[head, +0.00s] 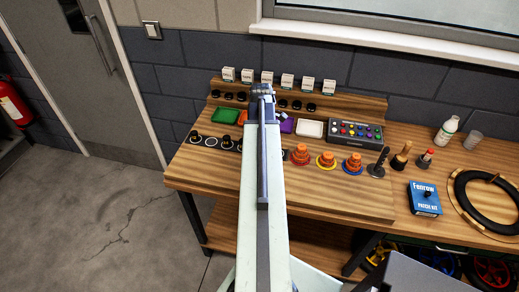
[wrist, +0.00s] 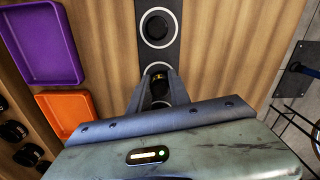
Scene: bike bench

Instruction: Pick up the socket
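In the wrist view, a small black socket with a gold band (wrist: 158,76) shows between the fingertips of my gripper (wrist: 158,82). The fingers are apart with the socket between them. I cannot tell whether they touch it. It is over a dark strip (wrist: 158,54) with white rings. Another black socket (wrist: 156,27) sits inside a ring farther up the strip. In the head view, several sockets (head: 226,144) stand along the strip, left of my arm. My arm hides part of the strip, and my fingertips are hidden there.
An orange tray (wrist: 68,114) and a purple tray (wrist: 46,42) lie left of the strip in the wrist view. A green tray (head: 199,116), a white tray (head: 311,128) and a control box (head: 354,132) are farther back. Orange stacked parts (head: 326,159) stand right of my arm.

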